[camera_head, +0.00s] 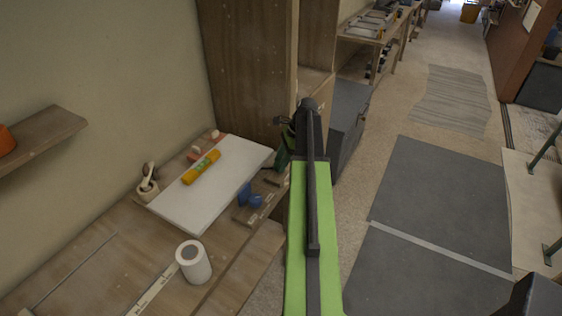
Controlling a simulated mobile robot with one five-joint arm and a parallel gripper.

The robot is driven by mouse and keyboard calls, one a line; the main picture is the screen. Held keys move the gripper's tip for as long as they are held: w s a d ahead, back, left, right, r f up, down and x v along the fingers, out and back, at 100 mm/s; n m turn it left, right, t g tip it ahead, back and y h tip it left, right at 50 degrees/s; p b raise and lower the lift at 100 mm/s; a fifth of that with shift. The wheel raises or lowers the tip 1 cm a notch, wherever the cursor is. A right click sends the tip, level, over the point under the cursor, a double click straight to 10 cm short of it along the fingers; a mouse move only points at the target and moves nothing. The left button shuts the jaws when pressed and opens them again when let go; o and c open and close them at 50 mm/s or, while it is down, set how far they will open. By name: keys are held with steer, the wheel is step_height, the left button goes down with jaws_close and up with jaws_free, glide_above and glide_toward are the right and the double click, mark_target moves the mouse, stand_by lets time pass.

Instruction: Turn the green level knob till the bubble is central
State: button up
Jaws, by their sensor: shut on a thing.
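A yellow spirit level (201,168) lies on a white board (185,209) on the wooden bench. Its bubble is too small to make out. A dark green knob (282,159) shows at the board's right corner, partly hidden by my arm. My gripper (287,136) is at this green knob, at the far end of my arm, and appears shut on it. The fingertips are small and dark, so their exact grip is hard to see. A blue knob (251,198) sits at the board's front right edge.
A red-orange piece (205,145) is at the board's back edge. A pot with a brush (148,185) stands left of the board, and a white roll (193,262) in front. A tall wooden cabinet (245,60) rises behind. The floor to the right is open.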

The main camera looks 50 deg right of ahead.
steer(key=shift+d+n, duration=0.1)
steer(key=shift+n, duration=0.2)
stand_by(0.4)
steer(key=o, duration=1.4)
steer(key=shift+c, duration=0.2)
steer(key=p+v, duration=1.6)
steer(key=v, duration=0.1)
steer(key=shift+r, duration=0.2)
steer(key=shift+w, duration=0.15)
steer(key=shift+f, duration=0.1)
